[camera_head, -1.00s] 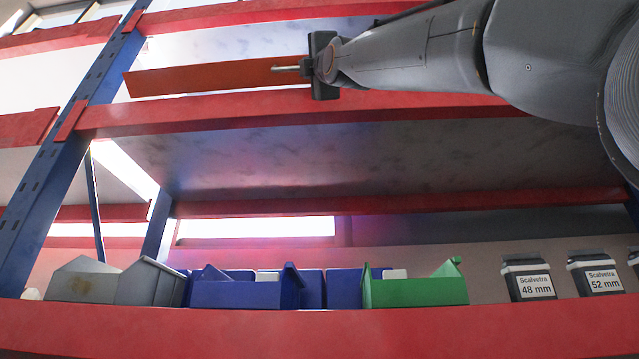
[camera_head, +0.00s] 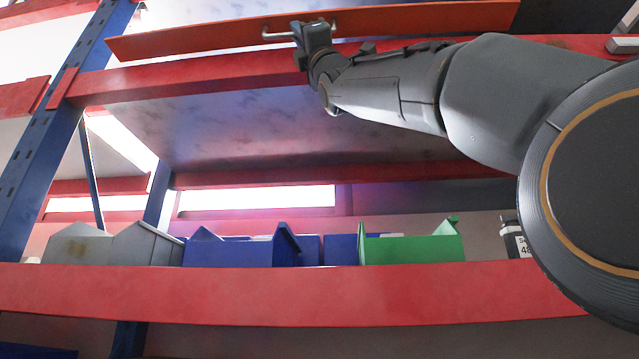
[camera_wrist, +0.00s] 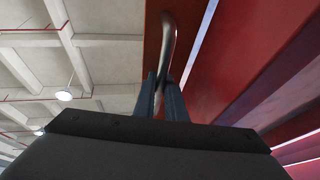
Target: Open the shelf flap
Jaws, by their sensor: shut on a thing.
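The shelf flap (camera_head: 215,34) is a long orange-red panel above the upper red beam in the head view. It is tilted, and bright space shows behind it. A metal bar handle (camera_head: 280,35) is fixed on its face. My gripper (camera_head: 299,33) is at the handle. In the wrist view my gripper (camera_wrist: 163,97) has its two fingers shut around the handle (camera_wrist: 168,45), with the flap (camera_wrist: 153,30) behind it. The finger contact is partly hidden in the head view.
A red beam (camera_head: 200,80) runs just below the flap, and a blue upright (camera_head: 60,140) stands at the left. The lower shelf holds grey bins (camera_head: 140,245), a blue bin (camera_head: 230,252), a green bin (camera_head: 410,248) and a dark labelled box (camera_head: 512,240).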

